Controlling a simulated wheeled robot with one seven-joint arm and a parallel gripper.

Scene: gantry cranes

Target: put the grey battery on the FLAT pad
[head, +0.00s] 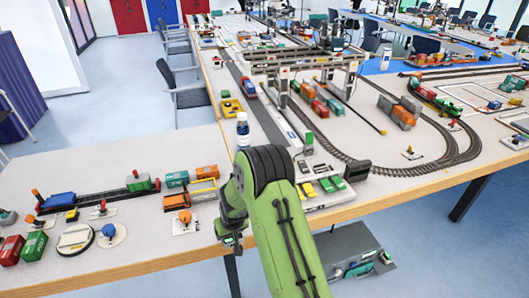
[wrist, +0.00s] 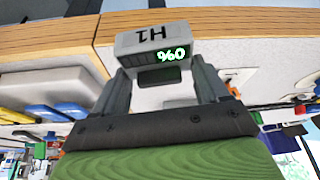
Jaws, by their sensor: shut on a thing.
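The grey battery (wrist: 135,40) is between the two dark fingers of my gripper (wrist: 158,78) in the wrist view. It is a grey block marked H1, with a dark face showing lit green characters, and it appears upside down. I cannot read any FLAT label. Several small white pads stand on the near table, including a round one (head: 111,236) and a square one (head: 185,221).
A gantry crane (head: 300,65) spans tracks further back. A grey unit (head: 355,250) stands below the table edge at right. The near table's back left is clear.

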